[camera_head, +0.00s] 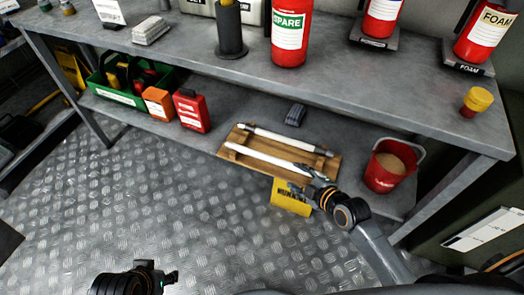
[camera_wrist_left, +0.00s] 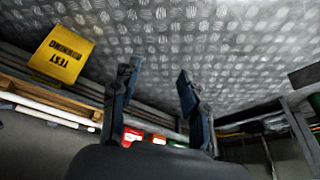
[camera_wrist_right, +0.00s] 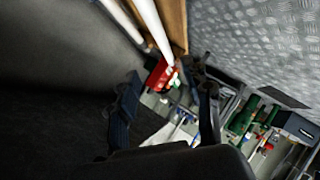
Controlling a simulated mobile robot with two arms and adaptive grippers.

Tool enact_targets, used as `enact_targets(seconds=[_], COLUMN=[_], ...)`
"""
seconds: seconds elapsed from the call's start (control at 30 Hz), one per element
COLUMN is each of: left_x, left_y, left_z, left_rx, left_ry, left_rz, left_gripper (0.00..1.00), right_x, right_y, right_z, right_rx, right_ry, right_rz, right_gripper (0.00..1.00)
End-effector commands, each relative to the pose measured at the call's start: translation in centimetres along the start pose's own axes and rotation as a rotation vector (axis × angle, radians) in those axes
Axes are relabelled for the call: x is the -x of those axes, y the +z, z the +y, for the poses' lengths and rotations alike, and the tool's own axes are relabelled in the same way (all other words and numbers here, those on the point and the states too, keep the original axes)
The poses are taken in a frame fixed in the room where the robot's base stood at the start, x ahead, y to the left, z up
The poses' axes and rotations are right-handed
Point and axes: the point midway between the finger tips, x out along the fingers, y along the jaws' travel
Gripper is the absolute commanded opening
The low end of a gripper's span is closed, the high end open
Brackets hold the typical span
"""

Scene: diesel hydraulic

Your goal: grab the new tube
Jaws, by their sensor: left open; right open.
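Two white tubes lie side by side on a wooden rack (camera_head: 232,155) on the lower shelf. The near tube (camera_head: 262,156) runs toward my right gripper (camera_head: 306,182), which is open at the tube's right end; I cannot tell whether they touch. The far tube (camera_head: 285,140) lies behind it. In the right wrist view, one tube (camera_wrist_right: 151,25) ends just beyond the open, empty fingers (camera_wrist_right: 165,80), with a second tube (camera_wrist_right: 121,18) beside it. My left gripper (camera_head: 166,276) is open and empty over the floor, far from the rack; its fingers (camera_wrist_left: 158,75) also show in its wrist view.
A yellow tag (camera_head: 291,197) hangs at the shelf front beside my right gripper. A red bucket (camera_head: 388,166) stands right of the rack, a red box (camera_head: 192,111) left of it. The upper bench top (camera_head: 340,84) overhangs the shelf. The metal floor (camera_head: 150,200) is clear.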

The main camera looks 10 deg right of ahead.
Motion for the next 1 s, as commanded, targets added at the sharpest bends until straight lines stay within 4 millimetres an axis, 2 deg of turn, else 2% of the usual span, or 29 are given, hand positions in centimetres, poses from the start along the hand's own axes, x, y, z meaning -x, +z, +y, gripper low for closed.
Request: enact_targets(seconds=[0.13,0.27,0.4,0.5,0.73,0.87,1.0], left_x=[0.9,3.0,2.1,1.8,1.4,0.7,0.6], left_y=[0.8,0.8,1.1,1.2,1.1,-0.9,-3.9], left_z=[-0.1,-0.2,-0.1,-0.1,-0.1,0.2,0.5], left_rx=[0.002,0.003,0.003,0.003,0.002,-0.001,-0.006], left_ry=[-0.002,-0.004,-0.004,-0.004,-0.004,0.001,0.008], left_rz=[-0.031,-0.017,-0.018,-0.018,-0.006,0.084,0.22], left_gripper=[0.45,0.45,0.45,0.45,0.45,0.45,0.45], right_x=[-1.1,-3.4,-6.3,-7.7,-9.1,-10.7,-11.9], right_y=[0.6,0.5,0.5,0.6,0.6,0.7,0.9], right_z=[-0.4,-0.4,-0.5,-0.4,-0.3,-0.3,-0.2], right_rx=[0.016,0.014,0.013,0.014,0.015,0.013,0.014], right_ry=[-0.016,-0.014,-0.013,-0.013,-0.012,-0.012,-0.013], right_rz=[-0.009,-0.006,-0.006,-0.007,-0.007,-0.006,-0.006], right_gripper=[0.49,0.49,0.49,0.49,0.49,0.49,0.49])
